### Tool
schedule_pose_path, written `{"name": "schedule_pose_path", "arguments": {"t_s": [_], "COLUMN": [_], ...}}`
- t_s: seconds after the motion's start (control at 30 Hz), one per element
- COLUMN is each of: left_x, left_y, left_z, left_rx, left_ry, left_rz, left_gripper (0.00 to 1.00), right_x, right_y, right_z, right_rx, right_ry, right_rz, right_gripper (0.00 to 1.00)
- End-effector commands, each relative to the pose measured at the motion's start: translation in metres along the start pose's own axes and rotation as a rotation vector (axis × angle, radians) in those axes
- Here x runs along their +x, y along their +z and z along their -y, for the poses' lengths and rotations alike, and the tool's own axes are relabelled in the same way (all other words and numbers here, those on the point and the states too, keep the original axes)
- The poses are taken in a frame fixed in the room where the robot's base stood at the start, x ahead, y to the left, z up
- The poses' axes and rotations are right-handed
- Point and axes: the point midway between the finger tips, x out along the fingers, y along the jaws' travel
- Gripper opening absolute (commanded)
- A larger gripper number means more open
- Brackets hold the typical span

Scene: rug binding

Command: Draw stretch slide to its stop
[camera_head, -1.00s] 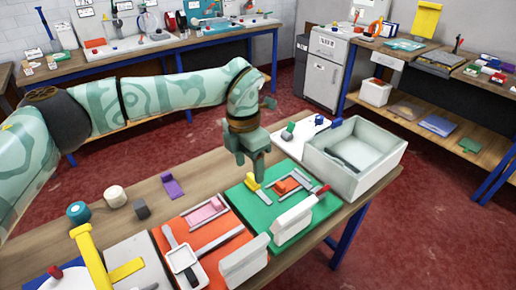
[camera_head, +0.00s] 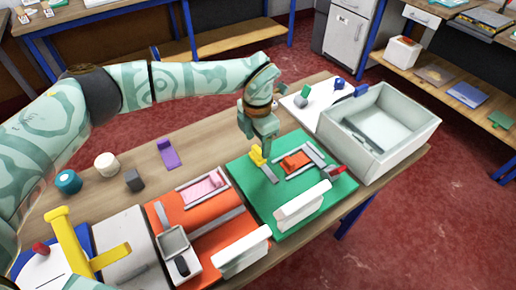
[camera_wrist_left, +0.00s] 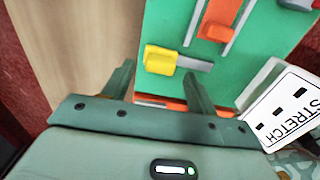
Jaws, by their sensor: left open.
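The green board (camera_head: 313,205) lies on the bench, and its white sign (camera_wrist_left: 288,108) reads STRETCH in the left wrist view. On the board, a yellow block (camera_head: 257,156) sits at one end of a short grey bar. An orange block (camera_head: 296,161) sits between two grey rails beside it. My left gripper (camera_head: 262,146) points down at the yellow block, and its fingertips overlap that block in the head view. In the left wrist view, the open fingers (camera_wrist_left: 160,82) lie either side of the yellow block (camera_wrist_left: 160,60), just short of it. Contact cannot be told.
An orange board (camera_head: 205,222) with a pink block lies left of the green one. A grey-white bin (camera_head: 405,140) stands at right. A purple piece (camera_head: 168,154), a dark grey cube (camera_head: 134,180) and two round pots lie on the bench at left.

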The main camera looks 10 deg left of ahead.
Motion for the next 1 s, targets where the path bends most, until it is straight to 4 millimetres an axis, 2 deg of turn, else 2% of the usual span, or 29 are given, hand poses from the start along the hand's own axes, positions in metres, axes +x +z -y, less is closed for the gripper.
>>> {"name": "schedule_pose_path", "arguments": {"t_s": [0.03, 0.2, 0.53, 0.57, 0.7, 0.77, 0.87, 1.0], "left_x": [0.011, 0.029, 0.032, 0.032, 0.032, 0.032, 0.031, 0.024], "left_y": [0.0, 0.0, 0.0, 0.0, 0.0, 0.0, -0.002, -0.019], "left_z": [0.001, 0.0, 0.0, 0.0, 0.0, 0.0, 0.0, -0.001], "left_rx": [0.0, 0.0, 0.0, 0.0, 0.0, 0.0, 0.0, -0.001], "left_ry": [-0.003, -0.001, 0.0, 0.0, 0.0, 0.0, 0.0, 0.003], "left_rz": [-0.002, 0.0, 0.001, 0.001, 0.001, 0.001, 0.001, -0.001], "left_gripper": [0.58, 0.58, 0.58, 0.55, 0.16, 0.0, 0.0, 0.0], "right_x": [0.003, 0.006, 0.006, 0.006, 0.006, 0.006, 0.004, -0.018], "right_y": [-0.003, 0.003, 0.011, 0.011, 0.011, 0.011, 0.01, 0.003], "right_z": [-0.001, 0.001, 0.003, 0.003, 0.003, 0.003, 0.003, 0.0], "right_rx": [0.0, 0.0, 0.0, 0.0, -0.001, -0.001, -0.001, 0.0], "right_ry": [0.0, -0.002, -0.005, -0.005, -0.005, -0.005, -0.004, 0.001], "right_rz": [-0.004, 0.005, 0.017, 0.017, 0.017, 0.017, 0.016, 0.001], "right_gripper": [0.36, 0.36, 0.36, 0.36, 0.36, 0.36, 0.36, 0.36]}}
